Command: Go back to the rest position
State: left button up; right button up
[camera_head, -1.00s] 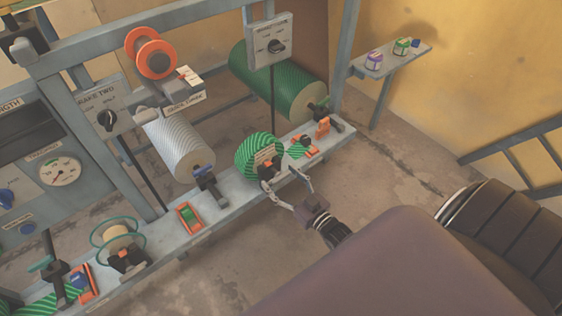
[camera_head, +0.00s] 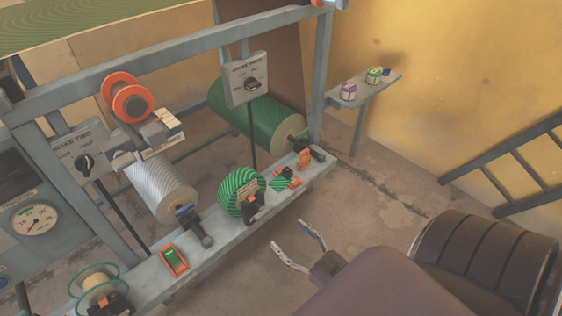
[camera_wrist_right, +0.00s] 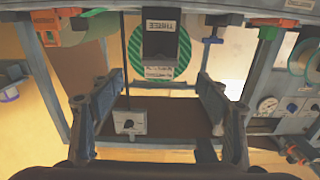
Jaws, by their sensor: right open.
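My right gripper (camera_head: 300,245) is open and empty in the head view, over the floor in front of the press's grey lower beam (camera_head: 225,228). It is apart from the green striped roll (camera_head: 238,190) on that beam. In the right wrist view my right gripper's two fingers (camera_wrist_right: 160,112) are spread wide with nothing between them. Beyond them, that view shows the green striped roll (camera_wrist_right: 182,60) behind a dark block with a label reading THREE (camera_wrist_right: 160,30). My left gripper is in neither view.
The press frame holds a silver roll (camera_head: 163,188), a dark green roll (camera_head: 255,115) and an orange spool (camera_head: 130,97). A small shelf (camera_head: 360,92) with little jars stands at the back right. A metal railing (camera_head: 495,165) is at the right. Open floor lies between.

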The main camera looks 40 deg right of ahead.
jog(key=shift+s, duration=0.3)
dwell(0.4)
